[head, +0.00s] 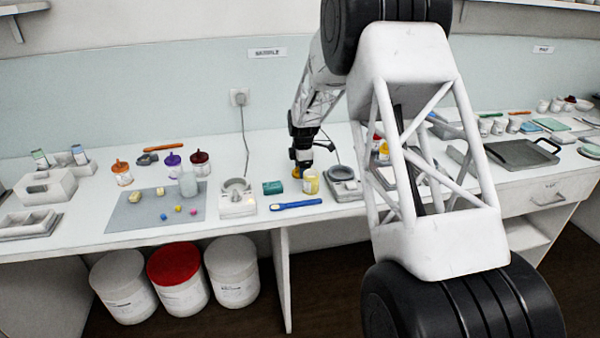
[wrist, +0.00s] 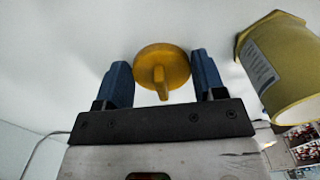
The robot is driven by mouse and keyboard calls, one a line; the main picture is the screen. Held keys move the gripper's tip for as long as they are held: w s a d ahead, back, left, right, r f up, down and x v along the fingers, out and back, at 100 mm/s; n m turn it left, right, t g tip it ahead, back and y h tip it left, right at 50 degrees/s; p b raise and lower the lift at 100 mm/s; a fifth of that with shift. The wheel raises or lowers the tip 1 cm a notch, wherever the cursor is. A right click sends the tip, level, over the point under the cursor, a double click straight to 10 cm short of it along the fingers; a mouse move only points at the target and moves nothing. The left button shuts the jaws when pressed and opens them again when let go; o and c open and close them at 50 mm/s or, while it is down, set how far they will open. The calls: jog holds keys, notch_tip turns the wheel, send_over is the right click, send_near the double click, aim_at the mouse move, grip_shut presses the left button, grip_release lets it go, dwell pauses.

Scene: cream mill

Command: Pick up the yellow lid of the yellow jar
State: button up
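The yellow lid (wrist: 162,68) is a round disc with a raised grip bar across it. In the wrist view it shows between the two blue fingers of my gripper (wrist: 163,80), with the bar towards the camera. The fingers are spread apart on either side of the lid, and the bar is clear of both. The yellow jar (wrist: 285,70) stands to the right of the fingers, its pale top without the lid. In the head view my gripper (head: 302,168) is low over the bench, just left of the jar (head: 311,183). There the lid (head: 295,172) is small and partly hidden.
A blue-handled brush (head: 297,205) lies in front of the jar. A teal block (head: 273,187) and a white device (head: 238,197) stand to the left. A grey scale-like device (head: 344,184) is close on the right. A grey mat (head: 130,218) lies farther left.

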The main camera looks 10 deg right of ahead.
jog(key=shift+c, duration=0.7)
jog(key=shift+r, duration=5)
jog(key=shift+s, duration=0.1)
jog(key=s+d+r, duration=0.1)
jog(key=s+r, duration=0.1)
jog(key=s, duration=0.7)
jog(key=shift+s+d, duration=0.25)
jog(key=shift+s, duration=0.15)
jog(key=shift+f, duration=0.2)
jog(key=shift+f, duration=2.05)
jog(key=shift+f, duration=0.6)
